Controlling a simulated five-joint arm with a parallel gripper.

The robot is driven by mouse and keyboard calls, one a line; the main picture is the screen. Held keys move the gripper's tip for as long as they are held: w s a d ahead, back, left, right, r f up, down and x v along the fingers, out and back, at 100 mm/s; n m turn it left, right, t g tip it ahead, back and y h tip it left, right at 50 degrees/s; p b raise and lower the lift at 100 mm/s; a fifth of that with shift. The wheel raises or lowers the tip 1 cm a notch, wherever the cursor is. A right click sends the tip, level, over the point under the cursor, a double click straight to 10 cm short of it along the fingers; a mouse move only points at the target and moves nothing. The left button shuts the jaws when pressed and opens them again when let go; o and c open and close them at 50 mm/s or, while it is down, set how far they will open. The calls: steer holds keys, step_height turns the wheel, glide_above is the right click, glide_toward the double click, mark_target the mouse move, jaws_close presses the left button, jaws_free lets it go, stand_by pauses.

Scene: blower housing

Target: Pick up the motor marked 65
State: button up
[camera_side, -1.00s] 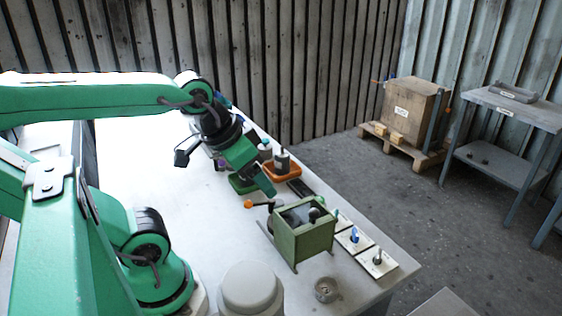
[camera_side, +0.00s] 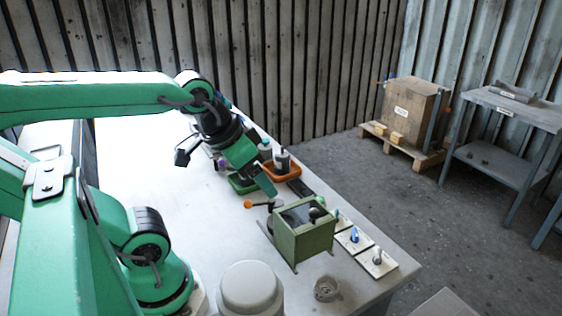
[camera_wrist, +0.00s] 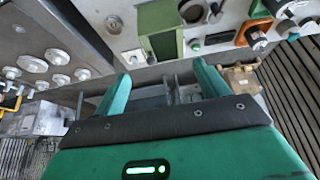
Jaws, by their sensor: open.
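No marking 65 can be read, so I cannot tell which part is that motor. In the side view a dark-topped cylinder (camera_side: 282,160), perhaps a motor, stands in an orange tray (camera_side: 296,176). In the wrist view several round parts, one a dark cylinder (camera_wrist: 258,41), are by the orange tray (camera_wrist: 243,38) at the upper right. My gripper (camera_side: 270,190) points down above the table between the trays and the green housing (camera_side: 305,240). In the wrist view my gripper (camera_wrist: 162,68) has its fingers wide apart with nothing between them.
A green tray (camera_side: 240,186) lies left of the orange one. White plates with small parts (camera_side: 377,262) line the table's right edge. A round metal part (camera_side: 326,289) lies in front of the housing. The white table (camera_side: 150,170) is clear to the left.

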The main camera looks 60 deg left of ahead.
steer(key=n+g, duration=0.2)
steer(key=g, duration=0.2)
glide_above(283, 147)
steer(key=s+d, duration=0.2)
steer(key=d, duration=0.8)
step_height(283, 147, down, 4)
steer(key=shift+g, duration=0.8)
steer(key=a+f, duration=0.3)
steer(key=w+a+f, duration=0.1)
steer(key=a+f, duration=0.2)
steer(key=w+a+f, duration=0.1)
steer(key=a+f, duration=0.2)
steer(key=a, duration=0.1)
steer(key=shift+a+f, duration=0.1)
steer(key=shift+f, duration=0.2)
steer(key=shift+a+f, duration=0.25)
steer(key=shift+f, duration=0.15)
steer(key=shift+f, duration=1.2)
steer(key=shift+f, duration=0.1)
